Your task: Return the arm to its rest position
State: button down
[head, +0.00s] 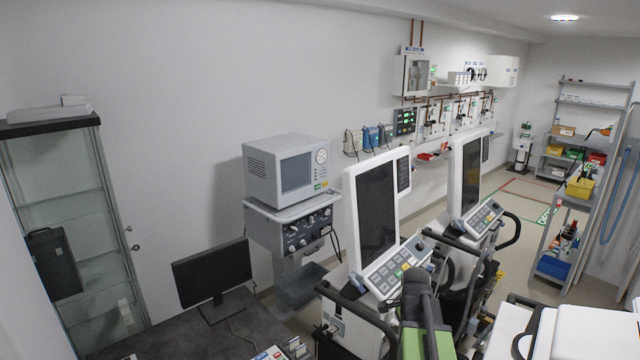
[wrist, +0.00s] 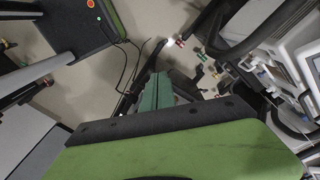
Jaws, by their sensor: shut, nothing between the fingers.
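My gripper (wrist: 157,92) shows in the wrist view as two teal fingers, pressed together and empty, beyond the dark edge of my green wrist housing. It points down toward the pale floor, among cables and ventilator frames. In the head view, a black and green part of my arm rises at the bottom, in front of the nearer ventilator (head: 373,210). My fingertips cannot be made out there.
A second ventilator (head: 465,175) stands behind the first. A white surface (head: 580,335) is at lower right. A desk with a monitor (head: 212,272) and a glass cabinet (head: 65,200) are on the left. Open floor (head: 520,200) lies toward the far shelves. Hoses and cables (wrist: 125,65) hang near my gripper.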

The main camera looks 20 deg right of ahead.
jog(key=w+a+f+n+b, duration=0.1)
jog(key=a+f+n+b, duration=0.2)
jog(key=a+n, duration=0.7)
jog(key=a+f+n+b, duration=0.3)
jog(key=a+n, duration=0.6)
jog(key=a, duration=1)
jog(key=shift+w+a+f+n+b, duration=0.3)
jog(key=shift+w+a+f+n, duration=0.1)
jog(key=shift+f, duration=0.8)
